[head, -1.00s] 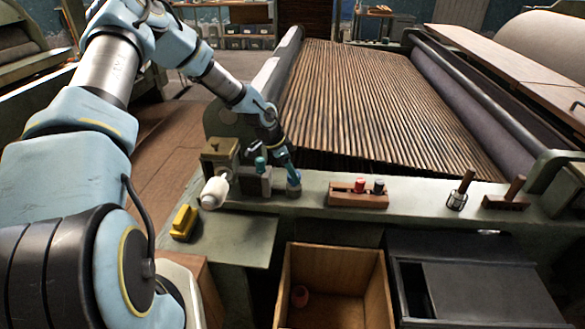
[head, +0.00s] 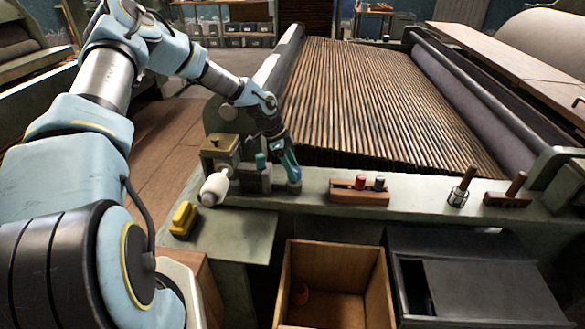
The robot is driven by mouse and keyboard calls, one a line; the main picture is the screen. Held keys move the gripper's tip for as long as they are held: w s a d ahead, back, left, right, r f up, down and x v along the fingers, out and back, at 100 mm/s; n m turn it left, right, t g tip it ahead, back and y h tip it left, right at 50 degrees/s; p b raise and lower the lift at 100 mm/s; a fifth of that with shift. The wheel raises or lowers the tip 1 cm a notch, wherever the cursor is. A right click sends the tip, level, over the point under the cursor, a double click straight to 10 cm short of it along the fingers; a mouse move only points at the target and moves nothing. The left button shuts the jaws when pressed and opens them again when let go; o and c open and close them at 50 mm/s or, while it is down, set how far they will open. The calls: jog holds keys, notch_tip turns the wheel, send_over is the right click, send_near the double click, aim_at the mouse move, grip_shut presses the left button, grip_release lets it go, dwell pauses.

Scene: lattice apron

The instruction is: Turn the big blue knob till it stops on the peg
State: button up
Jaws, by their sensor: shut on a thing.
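A white roller-shaped handle (head: 214,188) and a yellow block (head: 184,219) lie to the left. A wooden block (head: 358,198) with red and dark tops, and brushes (head: 505,196), stand right along the rail. An open wooden box (head: 335,262) and a black bin (head: 480,285) are in front.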

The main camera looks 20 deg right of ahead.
jog(key=shift+f, duration=0.1)
jog(key=o, duration=1.4)
jog(key=shift+c, duration=0.2)
jog(key=b+v, duration=0.3)
jog(key=v, duration=0.8)
jog(key=shift+s, duration=0.1)
